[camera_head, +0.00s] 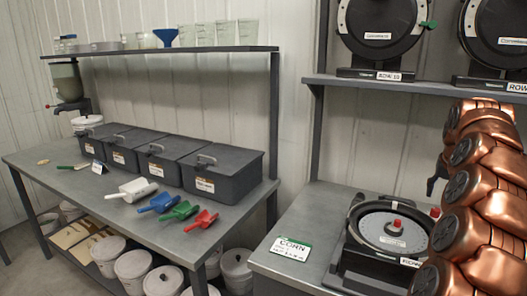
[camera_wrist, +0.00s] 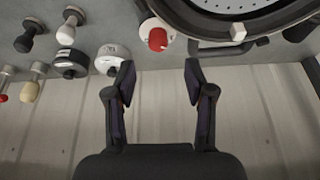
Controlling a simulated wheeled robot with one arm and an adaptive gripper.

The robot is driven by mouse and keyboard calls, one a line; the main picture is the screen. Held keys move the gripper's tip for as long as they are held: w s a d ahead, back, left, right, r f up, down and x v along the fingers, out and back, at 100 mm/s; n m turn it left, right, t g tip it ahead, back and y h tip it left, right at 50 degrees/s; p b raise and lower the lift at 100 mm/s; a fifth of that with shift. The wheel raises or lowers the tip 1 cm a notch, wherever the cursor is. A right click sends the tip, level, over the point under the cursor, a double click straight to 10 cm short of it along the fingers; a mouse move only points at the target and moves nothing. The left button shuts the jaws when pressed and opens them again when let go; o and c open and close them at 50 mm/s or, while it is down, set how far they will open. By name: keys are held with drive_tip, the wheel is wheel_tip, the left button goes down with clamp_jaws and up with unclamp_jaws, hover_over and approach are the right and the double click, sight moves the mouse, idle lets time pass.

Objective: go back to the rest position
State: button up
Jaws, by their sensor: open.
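My gripper (camera_wrist: 158,85) is open and empty in the wrist view, its two dark fingers spread apart with pale wall panelling behind them. In that view a round disc with a red knob (camera_wrist: 157,39) lies just beyond the fingertips, apart from them. The rim of a seed meter (camera_wrist: 240,35) shows at the upper right. In the head view my copper-coloured arm fills the right edge, and my gripper is not clearly seen there. The open seed meter (camera_head: 390,228) on the right bench stands beside the arm, with a red knob on its plate.
The left bench (camera_head: 230,222) carries several grey lidded bins (camera_head: 222,176) and white, blue, green and red scoops (camera_head: 160,202). White buckets (camera_head: 132,268) stand below. More meters (camera_head: 380,30) sit on the right shelf (camera_head: 420,88). A CORN card (camera_head: 290,248) lies on the right bench (camera_head: 315,215).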

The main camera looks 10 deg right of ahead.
drive_tip(key=s+a+n+y, duration=0.1)
drive_tip(key=s+a+n, duration=0.1)
drive_tip(key=a, duration=0.7)
drive_tip(key=s+a+n+g+p, duration=0.1)
drive_tip(key=s+a+n, duration=0.1)
drive_tip(key=a, duration=0.8)
drive_tip(key=s+a+n+y+p, duration=0.1)
drive_tip(key=s+a, duration=0.2)
drive_tip(key=a, duration=0.7)
drive_tip(key=shift+s+a+r+n+y, duration=0.2)
drive_tip(key=shift+r+n+y, duration=0.1)
drive_tip(key=shift+n, duration=0.1)
drive_tip(key=s+a+f+g+p, duration=0.1)
drive_tip(key=s+a+f, duration=0.2)
drive_tip(key=s, duration=0.6)
drive_tip(key=s+a+f+n+g, duration=0.1)
drive_tip(key=s+a+f, duration=0.2)
drive_tip(key=s+a, duration=0.3)
drive_tip(key=s+a+f+n+g+p, duration=0.1)
drive_tip(key=s+a+f+g, duration=0.1)
drive_tip(key=s, duration=1.1)
drive_tip(key=shift+s+a+f+p, duration=0.35)
drive_tip(key=shift+a+f, duration=0.3)
drive_tip(key=shift+a, duration=0.6)
